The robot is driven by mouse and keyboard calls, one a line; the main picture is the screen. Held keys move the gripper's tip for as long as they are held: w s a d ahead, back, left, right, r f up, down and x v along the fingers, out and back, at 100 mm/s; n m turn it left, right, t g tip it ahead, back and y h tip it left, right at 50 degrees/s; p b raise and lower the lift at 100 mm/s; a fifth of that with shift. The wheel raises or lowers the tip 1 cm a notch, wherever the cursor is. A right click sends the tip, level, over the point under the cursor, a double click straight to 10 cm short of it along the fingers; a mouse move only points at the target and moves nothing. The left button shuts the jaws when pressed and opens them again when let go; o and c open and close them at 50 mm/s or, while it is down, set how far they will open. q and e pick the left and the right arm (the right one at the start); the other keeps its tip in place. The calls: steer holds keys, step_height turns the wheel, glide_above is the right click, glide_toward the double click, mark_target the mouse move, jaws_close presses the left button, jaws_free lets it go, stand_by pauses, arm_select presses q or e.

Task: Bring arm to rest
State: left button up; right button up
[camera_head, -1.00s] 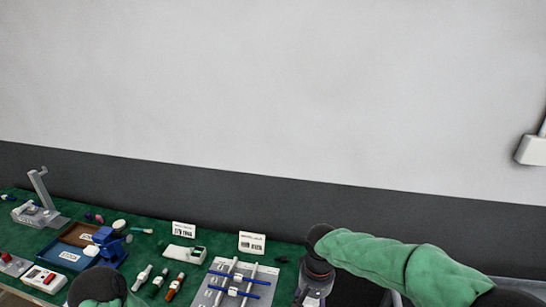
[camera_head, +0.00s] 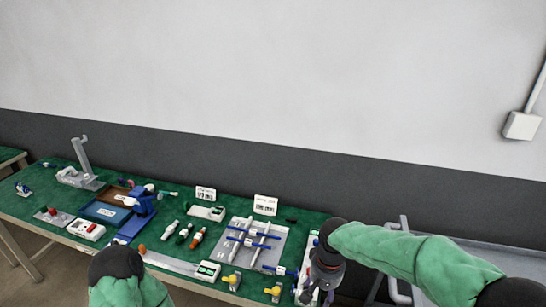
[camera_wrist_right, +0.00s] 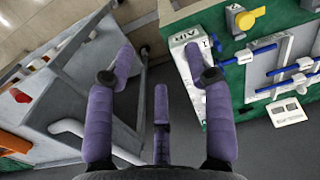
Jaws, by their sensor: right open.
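My right arm, in a green sleeve, comes in from the right in the head view, and its gripper (camera_head: 318,287) points down at the right end of the green-topped table (camera_head: 165,230). In the right wrist view the purple fingers of my right gripper (camera_wrist_right: 160,75) are spread apart with nothing between them. Beneath them are the grey floor and the table's end. My left arm's green sleeve and dark joint show at the bottom of the head view; the left gripper is outside the picture.
A grey plate with blue-handled pipes (camera_head: 250,243) lies near the right gripper. A white box labelled AIR (camera_wrist_right: 190,60) sits at the table edge. A grey metal frame (camera_head: 402,270) stands right of the table. Blue tray (camera_head: 104,212), pumps and small parts lie further left.

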steer(key=s+a+f+y, duration=0.1)
steer(key=s+a+f, duration=0.15)
steer(key=f, duration=0.75)
steer(key=s+a+f+y, duration=0.1)
steer(key=s+f+y, duration=0.15)
steer(key=f, duration=0.75)
steer(key=s+f+m, duration=0.1)
steer(key=s+f, duration=0.9)
steer(key=s, duration=0.1)
steer(key=shift+d, duration=0.3)
